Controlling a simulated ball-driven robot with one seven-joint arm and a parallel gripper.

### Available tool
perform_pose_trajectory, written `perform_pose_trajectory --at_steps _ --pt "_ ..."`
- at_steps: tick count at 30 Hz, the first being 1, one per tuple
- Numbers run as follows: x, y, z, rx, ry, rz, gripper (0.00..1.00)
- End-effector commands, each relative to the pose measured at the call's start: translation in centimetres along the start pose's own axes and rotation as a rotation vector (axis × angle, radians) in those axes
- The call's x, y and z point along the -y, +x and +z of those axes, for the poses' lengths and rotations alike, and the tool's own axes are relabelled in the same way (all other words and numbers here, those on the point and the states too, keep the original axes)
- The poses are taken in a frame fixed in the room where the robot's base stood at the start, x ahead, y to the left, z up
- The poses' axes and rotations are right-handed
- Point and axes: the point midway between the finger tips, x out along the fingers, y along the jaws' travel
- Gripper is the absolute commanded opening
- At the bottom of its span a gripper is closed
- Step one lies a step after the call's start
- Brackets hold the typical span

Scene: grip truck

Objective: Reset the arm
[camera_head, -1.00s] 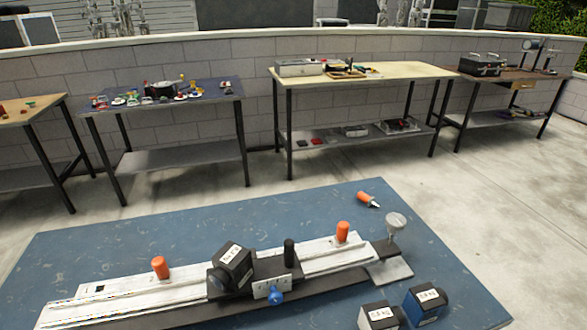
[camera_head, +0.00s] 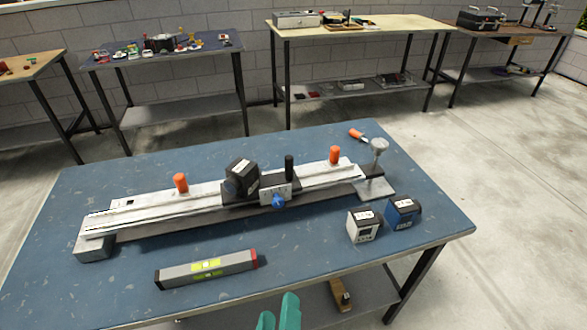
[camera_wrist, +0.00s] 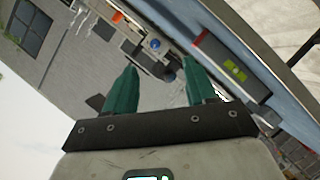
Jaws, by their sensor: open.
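My gripper (camera_head: 280,314) shows only as green fingertips at the bottom edge of the head view, in front of the blue table (camera_head: 420,238). In the wrist view my gripper (camera_wrist: 162,84) has its two green fingers spread wide with nothing between them. The wrist picture is strongly tilted, with a wall and the table edge running diagonally. The rest of my arm is hidden in the head view.
On the table lie a white rail (camera_head: 150,207) with a black cube (camera_head: 241,176), orange knobs and a blue knob, a grey level (camera_head: 206,268), and two small boxes, white (camera_head: 363,225) and blue (camera_head: 402,212). Several workbenches stand behind. Floor at right is clear.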

Motion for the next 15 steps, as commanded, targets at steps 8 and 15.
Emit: perform_pose_trajectory --at_steps 8,15 --pt "-1.4 1.7 4.5 0.142 0.056 -0.028 0.56" --pt "-3.2 3.1 11.6 0.358 0.153 -0.081 0.56"
